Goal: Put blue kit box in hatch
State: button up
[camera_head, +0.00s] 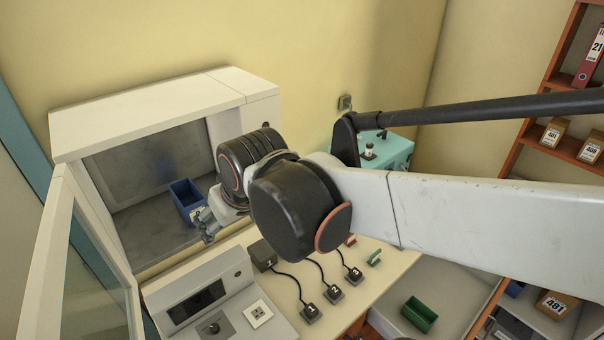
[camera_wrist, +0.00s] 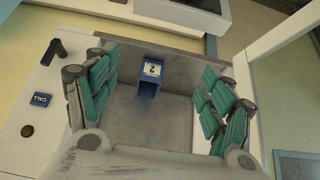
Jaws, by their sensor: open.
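A blue box (camera_head: 187,199) stands inside the open white hatch (camera_head: 150,110), on its grey floor near the right side. In the wrist view the blue box (camera_wrist: 149,88) shows a white label with a 2, and it lies between my spread fingers but farther off. My gripper (camera_head: 207,222) is at the hatch opening, just in front of and right of the box, apart from it. In the wrist view my gripper (camera_wrist: 157,92) has its teal finger pads wide apart with nothing held. My wrist hides part of the hatch's right side in the head view.
The hatch's glass door (camera_head: 85,265) stands open at the left. A control panel (camera_head: 215,300) sits below the opening. Several numbered black plugs with cables (camera_head: 311,312) lie on the counter. A green bin (camera_head: 419,315) and a teal device (camera_head: 390,150) are to the right.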

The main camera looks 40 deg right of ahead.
jog(key=s, duration=0.7)
jog(key=shift+s+r+t, duration=0.15)
jog(key=shift+s+t, duration=0.05)
jog(key=shift+t, duration=0.2)
